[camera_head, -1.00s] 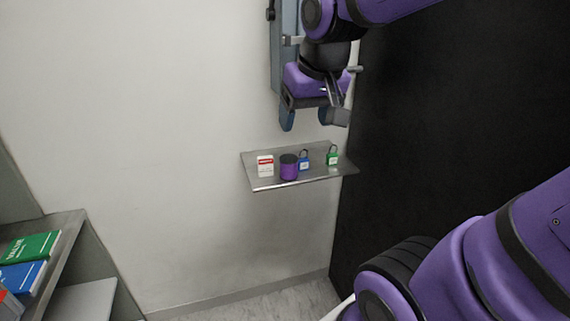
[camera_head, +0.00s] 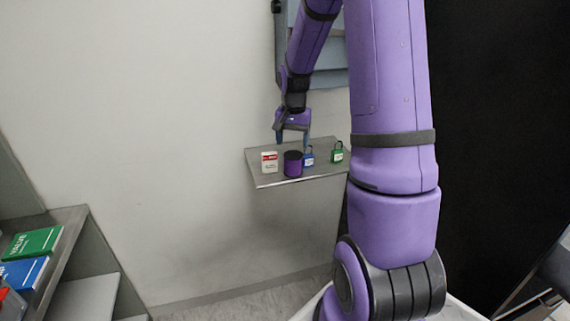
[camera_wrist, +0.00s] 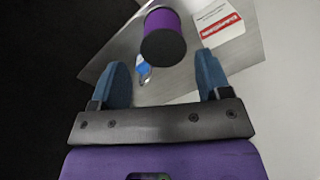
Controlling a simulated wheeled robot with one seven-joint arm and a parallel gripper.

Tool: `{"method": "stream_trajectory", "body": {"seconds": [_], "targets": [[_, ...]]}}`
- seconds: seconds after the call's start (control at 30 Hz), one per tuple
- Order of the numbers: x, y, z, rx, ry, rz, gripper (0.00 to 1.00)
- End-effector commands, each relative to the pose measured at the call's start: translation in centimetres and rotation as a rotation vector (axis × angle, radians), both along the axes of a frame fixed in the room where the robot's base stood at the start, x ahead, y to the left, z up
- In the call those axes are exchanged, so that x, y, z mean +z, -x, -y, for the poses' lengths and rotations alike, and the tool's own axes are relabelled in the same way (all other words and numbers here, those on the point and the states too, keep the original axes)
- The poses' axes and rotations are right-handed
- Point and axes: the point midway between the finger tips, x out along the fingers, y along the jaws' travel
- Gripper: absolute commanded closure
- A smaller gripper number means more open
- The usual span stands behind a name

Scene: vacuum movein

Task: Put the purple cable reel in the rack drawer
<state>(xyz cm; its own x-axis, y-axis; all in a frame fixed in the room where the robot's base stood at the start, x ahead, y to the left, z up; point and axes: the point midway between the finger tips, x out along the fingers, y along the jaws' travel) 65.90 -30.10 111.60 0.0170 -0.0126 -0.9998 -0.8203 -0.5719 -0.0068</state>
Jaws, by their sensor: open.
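The purple cable reel (camera_head: 293,164) stands on a small grey wall shelf (camera_head: 270,181), between a white and red box and a blue padlock. My gripper (camera_head: 293,143) is open and empty, just above and behind the reel in the head view. In the wrist view the reel (camera_wrist: 164,32) shows its dark end, beyond the fingertips and roughly midway between them; my gripper (camera_wrist: 162,78) is apart from it. I cannot make out the rack drawer in these frames.
The white and red box (camera_head: 269,162) is left of the reel. The blue padlock (camera_head: 308,156) and green padlock (camera_head: 337,153) stand to its right. A grey shelf unit (camera_head: 72,222) with green and blue books is at far left. The wall is behind the shelf.

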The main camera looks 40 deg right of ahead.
Motion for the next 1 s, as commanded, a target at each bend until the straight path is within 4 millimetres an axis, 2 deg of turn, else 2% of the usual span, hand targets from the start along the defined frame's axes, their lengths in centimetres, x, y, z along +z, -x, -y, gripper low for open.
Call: {"method": "stream_trajectory", "body": {"seconds": [0.03, 0.2, 0.53, 0.8, 1.0], "targets": [[-0.8, -0.1, 0.6, -0.019, -0.005, -0.008, 0.29], [-2.2, -0.2, 1.5, -0.049, -0.014, -0.019, 0.29], [-5.3, -0.3, 1.6, -0.05, -0.015, -0.02, 0.29], [-8.9, -0.6, 1.8, -0.049, -0.014, -0.019, 0.29], [-9.6, -0.6, 1.8, -0.049, -0.013, -0.018, 0.29]]}}
